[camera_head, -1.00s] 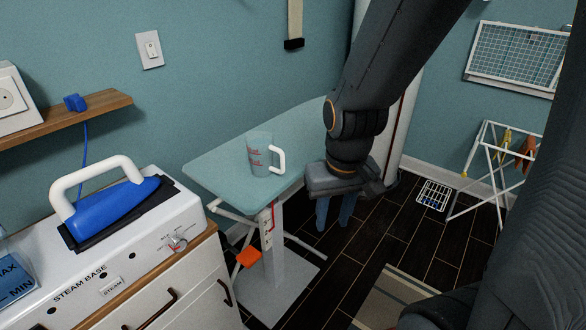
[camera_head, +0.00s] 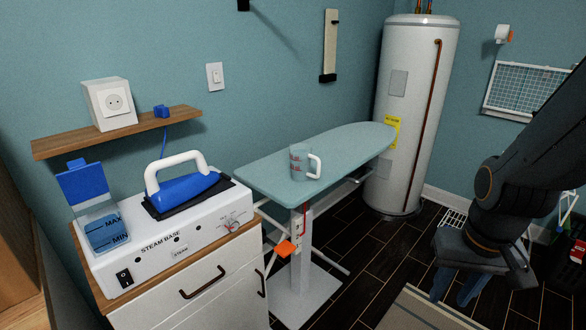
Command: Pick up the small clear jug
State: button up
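The small clear jug (camera_head: 301,164) stands upright on the near part of the pale teal ironing board (camera_head: 350,143). It has red markings, and its white handle (camera_head: 316,167) faces right. My gripper (camera_head: 458,292) is at the lower right, pointing down, well to the right of the jug and apart from it. Its blue fingers show below its grey body with a gap between them. Nothing shows between them.
A blue iron (camera_head: 184,190) rests on the white steam base (camera_head: 170,243) left of the board. A wooden shelf (camera_head: 120,132) is on the wall. A white water heater (camera_head: 410,110) stands behind the board's far end. Dark floor (camera_head: 375,245) lies open between board and gripper.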

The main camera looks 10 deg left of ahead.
aim_at(300, 154)
jog(key=u, duration=0.7)
jog(key=i, duration=0.85)
jog(key=u, duration=0.1)
